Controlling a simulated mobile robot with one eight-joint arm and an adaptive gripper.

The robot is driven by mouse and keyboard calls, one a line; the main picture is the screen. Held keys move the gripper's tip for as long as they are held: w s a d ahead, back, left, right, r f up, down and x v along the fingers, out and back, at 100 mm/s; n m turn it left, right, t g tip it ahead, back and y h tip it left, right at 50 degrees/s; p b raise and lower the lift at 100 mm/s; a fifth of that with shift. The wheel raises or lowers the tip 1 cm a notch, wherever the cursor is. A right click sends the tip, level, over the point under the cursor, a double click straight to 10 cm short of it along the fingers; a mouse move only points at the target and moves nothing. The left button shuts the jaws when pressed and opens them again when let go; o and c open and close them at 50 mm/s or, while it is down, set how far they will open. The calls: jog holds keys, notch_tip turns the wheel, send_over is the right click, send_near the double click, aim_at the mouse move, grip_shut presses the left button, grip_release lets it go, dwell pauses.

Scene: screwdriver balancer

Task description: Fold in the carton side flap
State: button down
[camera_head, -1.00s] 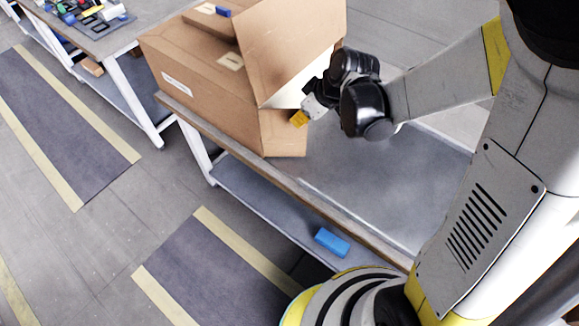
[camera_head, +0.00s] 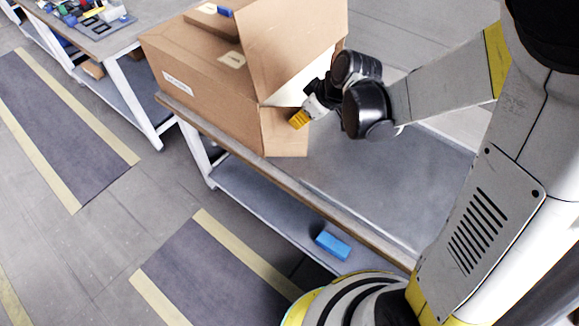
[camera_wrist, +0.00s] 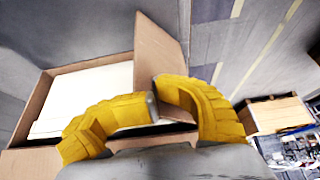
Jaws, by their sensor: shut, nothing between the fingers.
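The brown carton (camera_head: 200,85) lies on the workbench with its opening towards the right. A large flap (camera_head: 285,35) stands out at the top of the opening. The side flap (camera_head: 288,143) sticks out at the near edge. My gripper (camera_head: 298,120) is shut and empty, with its yellow fingertips in front of or against the side flap; contact cannot be told. In the wrist view, the fingertips (camera_wrist: 155,95) overlap the lower part of a brown flap (camera_wrist: 150,50). White contents (camera_wrist: 85,95) show inside the carton opening.
The grey workbench top (camera_head: 390,180) is clear to the right of the carton. A blue block (camera_head: 332,244) lies on the lower shelf. A small box with a blue item (camera_head: 225,12) sits on top of the carton. Another table (camera_head: 100,40) with coloured parts stands at upper left.

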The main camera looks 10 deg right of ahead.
jog(key=shift+s+d+f, duration=0.15)
jog(key=shift+d+f, duration=0.5)
jog(key=shift+f, duration=0.25)
jog(key=shift+s+d, duration=0.1)
jog(key=shift+s, duration=0.05)
jog(key=shift+s+d+h, duration=0.15)
jog(key=shift+s+h, duration=0.05)
jog(key=shift+h, duration=0.1)
jog(key=shift+r+p, duration=0.35)
jog(key=shift+r, duration=0.2)
jog(key=r+p, duration=0.1)
jog(key=r, duration=0.1)
jog(key=w+r+p, duration=0.1)
jog(key=r+p, duration=0.2)
jog(key=shift+w+d+r+p, duration=0.15)
jog(key=shift+d+r+p, duration=0.2)
jog(key=shift+r+p, duration=0.05)
jog(key=shift+a, duration=0.15)
jog(key=shift+r, duration=0.1)
